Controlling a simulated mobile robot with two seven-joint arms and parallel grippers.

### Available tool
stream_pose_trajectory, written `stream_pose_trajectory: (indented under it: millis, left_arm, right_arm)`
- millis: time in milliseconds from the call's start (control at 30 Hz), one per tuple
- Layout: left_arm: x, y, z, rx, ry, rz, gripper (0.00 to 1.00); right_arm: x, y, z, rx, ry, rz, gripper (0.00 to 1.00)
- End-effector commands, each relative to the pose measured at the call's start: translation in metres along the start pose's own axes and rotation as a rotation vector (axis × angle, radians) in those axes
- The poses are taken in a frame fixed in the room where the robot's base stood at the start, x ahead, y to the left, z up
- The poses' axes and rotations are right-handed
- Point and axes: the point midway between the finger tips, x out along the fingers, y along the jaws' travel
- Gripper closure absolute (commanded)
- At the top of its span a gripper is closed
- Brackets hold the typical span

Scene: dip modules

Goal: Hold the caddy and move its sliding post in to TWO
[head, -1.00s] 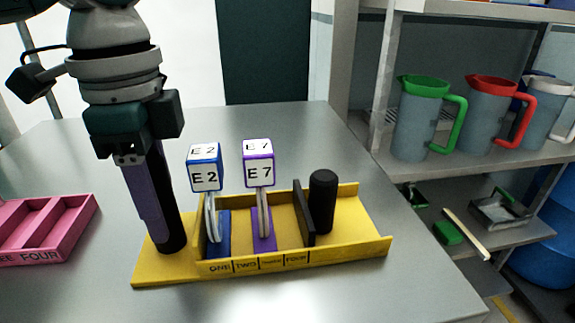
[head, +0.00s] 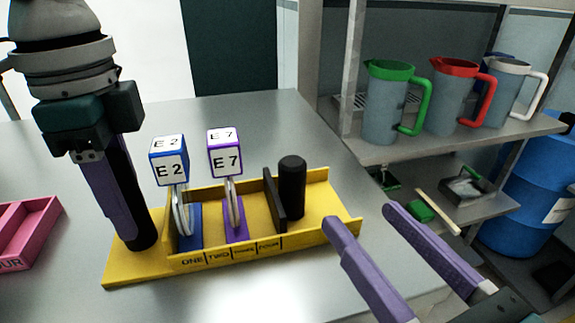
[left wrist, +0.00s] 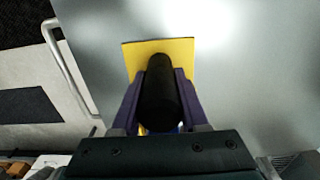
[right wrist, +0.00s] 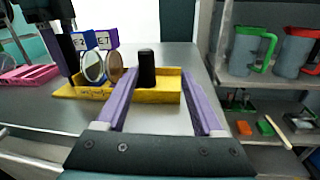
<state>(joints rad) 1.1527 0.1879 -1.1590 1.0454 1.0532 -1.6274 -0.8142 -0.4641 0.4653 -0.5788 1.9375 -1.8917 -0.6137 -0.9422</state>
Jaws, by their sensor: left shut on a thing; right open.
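The yellow caddy (head: 315,228) stands on the metal table, its front wall marked ONE, TWO, a smaller blurred label and FOUR. My left gripper (head: 140,243) is shut on the black upright handle (left wrist: 161,95) at the caddy's left end. The sliding post, a black knob (head: 292,187) with a dark upright plate (head: 274,200), stands near the FOUR label. A blue E2 module (head: 170,163) stands at ONE and a purple E7 module (head: 225,152) at about TWO. My right gripper (head: 362,212) is open and empty, in front of the caddy's right end, apart from the knob.
A pink tray (head: 30,230) lies at the table's left. A shelf (head: 450,140) at the right holds jugs with green (head: 390,100), red (head: 455,95) and white handles. Blue barrels stand beyond it. The table behind the caddy is clear.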

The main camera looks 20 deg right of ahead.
Motion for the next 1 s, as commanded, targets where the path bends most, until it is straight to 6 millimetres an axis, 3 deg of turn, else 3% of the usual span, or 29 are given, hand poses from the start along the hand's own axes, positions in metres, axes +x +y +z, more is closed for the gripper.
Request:
stream_pose_trajectory:
  millis: [233,700,1000]
  left_arm:
    - [0.001,0.000,0.000,0.000,0.000,0.000,1.00]
    - [0.001,0.000,0.000,0.000,0.000,0.001,1.00]
    - [0.001,0.000,0.000,0.000,0.000,0.000,1.00]
  right_arm:
    - [0.007,0.017,-0.009,-0.144,0.009,0.087,0.31]
    - [0.097,0.024,-0.010,-0.139,0.010,0.084,0.31]
    - [0.115,0.026,-0.011,-0.137,0.013,0.084,0.31]
